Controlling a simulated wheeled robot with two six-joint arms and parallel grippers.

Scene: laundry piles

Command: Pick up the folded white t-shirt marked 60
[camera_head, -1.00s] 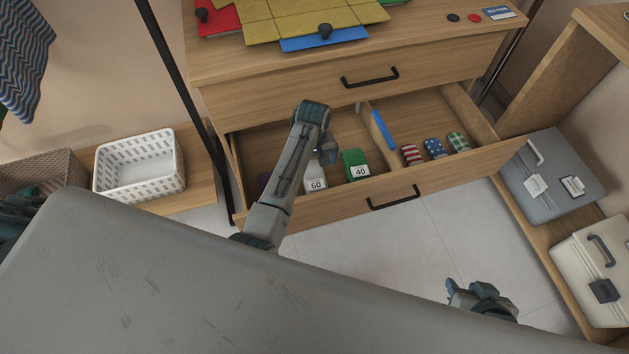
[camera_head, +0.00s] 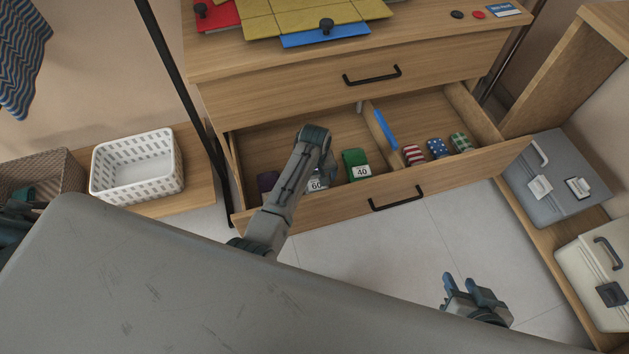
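The folded white t-shirt marked 60 (camera_head: 316,186) is in the open lower drawer, near its front wall. Only its label end shows; my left arm hides the rest. My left gripper (camera_head: 326,174) reaches down into the drawer at the white t-shirt. Its fingers are mostly hidden by the wrist, so I cannot tell whether they touch or grip the shirt. My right gripper (camera_head: 461,285) is open and empty above the floor, in front of the drawer at the right.
A divider (camera_head: 388,137) separates several patterned rolls. The drawer front (camera_head: 431,188) stands before them. A white basket (camera_head: 137,172) is at the left.

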